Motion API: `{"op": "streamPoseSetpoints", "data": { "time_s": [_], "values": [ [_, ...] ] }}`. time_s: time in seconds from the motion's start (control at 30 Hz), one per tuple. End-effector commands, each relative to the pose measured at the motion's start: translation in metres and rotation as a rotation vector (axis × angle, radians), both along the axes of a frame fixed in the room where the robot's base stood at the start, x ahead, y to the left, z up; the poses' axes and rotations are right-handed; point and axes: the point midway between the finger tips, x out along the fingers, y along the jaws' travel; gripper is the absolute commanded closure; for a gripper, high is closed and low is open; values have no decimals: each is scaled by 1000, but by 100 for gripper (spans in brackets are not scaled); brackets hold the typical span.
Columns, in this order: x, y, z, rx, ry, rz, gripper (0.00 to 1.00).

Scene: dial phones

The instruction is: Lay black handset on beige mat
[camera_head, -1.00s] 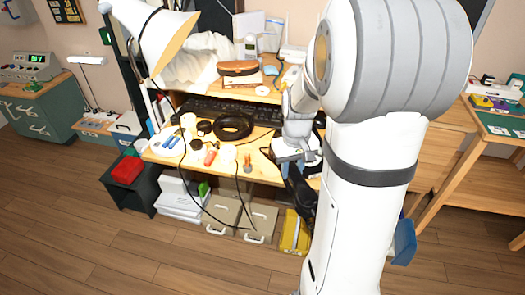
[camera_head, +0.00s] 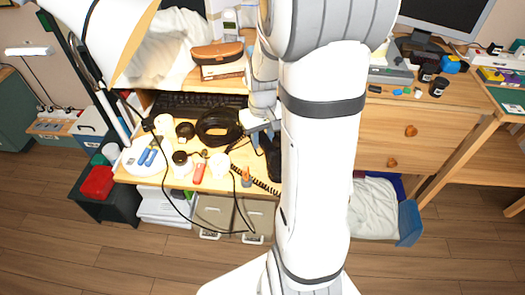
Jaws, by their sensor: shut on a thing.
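My gripper (camera_head: 264,126) is over the right part of the cluttered wooden desk, mostly hidden by my own arm. It is shut on the black handset (camera_head: 273,160), of which only a dark strip shows beside the arm. A black coiled cord (camera_head: 258,184) runs near the desk's front edge toward the handset. Whether the handset touches the desk cannot be told. I cannot make out the beige mat; my arm covers much of the middle of the view.
A black ring-shaped coil (camera_head: 219,126), a keyboard (camera_head: 195,104), a red-handled tool (camera_head: 199,173) and small jars crowd the desk. A white lamp (camera_head: 120,38) overhangs it at left. A wooden drawer cabinet (camera_head: 400,132) stands at right, with small items on top.

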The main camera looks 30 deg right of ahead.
Motion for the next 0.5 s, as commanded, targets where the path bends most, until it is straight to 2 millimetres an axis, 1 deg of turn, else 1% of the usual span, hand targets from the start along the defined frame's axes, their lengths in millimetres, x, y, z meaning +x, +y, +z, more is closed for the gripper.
{"op": "streamPoseSetpoints", "data": {
  "time_s": [0.03,0.27,0.4,0.5],
  "values": [
    [0,0,-10,0,2,-1,100],
    [0,-1,-29,0,1,-3,100],
    [0,-1,-49,0,1,-3,100],
    [0,-1,-58,0,0,-3,100]
  ]
}}
